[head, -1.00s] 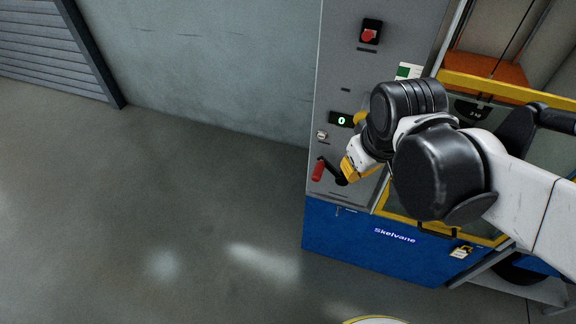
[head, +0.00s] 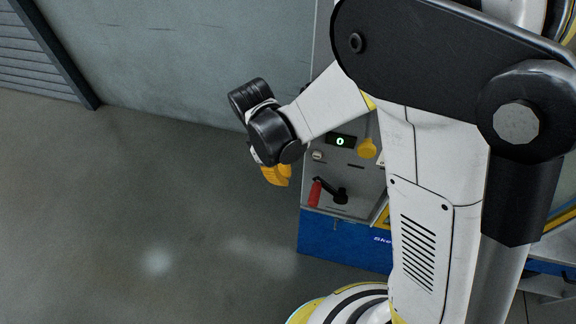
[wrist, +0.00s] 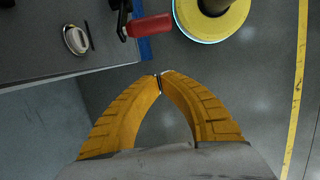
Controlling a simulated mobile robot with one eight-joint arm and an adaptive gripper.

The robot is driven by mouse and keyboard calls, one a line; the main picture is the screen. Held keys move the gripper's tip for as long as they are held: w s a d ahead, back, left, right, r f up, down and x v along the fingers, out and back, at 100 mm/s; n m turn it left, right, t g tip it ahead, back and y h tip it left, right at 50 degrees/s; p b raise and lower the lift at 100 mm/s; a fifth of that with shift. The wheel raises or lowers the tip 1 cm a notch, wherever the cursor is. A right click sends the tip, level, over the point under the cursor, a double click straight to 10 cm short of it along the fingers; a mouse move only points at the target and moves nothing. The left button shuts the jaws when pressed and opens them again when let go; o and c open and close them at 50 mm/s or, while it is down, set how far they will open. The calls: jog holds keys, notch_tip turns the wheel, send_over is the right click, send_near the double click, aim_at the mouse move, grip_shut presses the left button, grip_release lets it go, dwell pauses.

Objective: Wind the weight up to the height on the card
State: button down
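The crank has a red grip (head: 314,193) on a black arm (head: 340,196), low on the machine's grey front panel. In the wrist view the red grip (wrist: 150,25) is at the top, beyond the fingertips and apart from them. My gripper (head: 275,176) is left of the panel, clear of the crank. In the wrist view its yellow fingers (wrist: 159,79) meet at the tips with nothing visible between them. The display (head: 340,141) above the crank reads 0. The weight and the card cannot be made out; my arm covers much of the machine.
A yellow knob (head: 366,149) sits right of the display and a small silver knob (head: 317,156) below it to the left. The machine's blue base (head: 335,238) is under the panel. Open grey floor (head: 150,200) lies to the left, with a wall (head: 180,60) behind.

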aim_at(314, 193)
jog(key=s+d+f+b, duration=0.2)
jog(key=d+f+b, duration=0.1)
jog(key=d+f, duration=0.2)
jog(key=shift+f+b, duration=0.4)
jog(key=shift+w, duration=0.1)
jog(key=shift+d+r+y, duration=0.2)
jog(key=shift+r+y, duration=0.15)
jog(key=shift+y, duration=0.05)
jog(key=shift+d+r+p, duration=0.15)
jog(key=shift+r+p, duration=0.2)
jog(key=shift+p, duration=0.15)
jog(key=shift+s+d+r+p, duration=0.25)
jog(key=shift+d+r+p, duration=0.05)
jog(key=shift+d+r, duration=0.25)
jog(key=shift+s+d+r+p, duration=0.25)
jog(key=shift+d+r, duration=0.15)
jog(key=shift+r, duration=0.1)
jog(key=shift+s+d+r+p, duration=0.25)
jog(key=shift+d+r, duration=0.2)
jog(key=shift+d, duration=0.25)
jog(key=shift+s+d+r+p, duration=0.1)
jog(key=shift+s+d+r, duration=0.25)
jog(key=shift+d, duration=0.35)
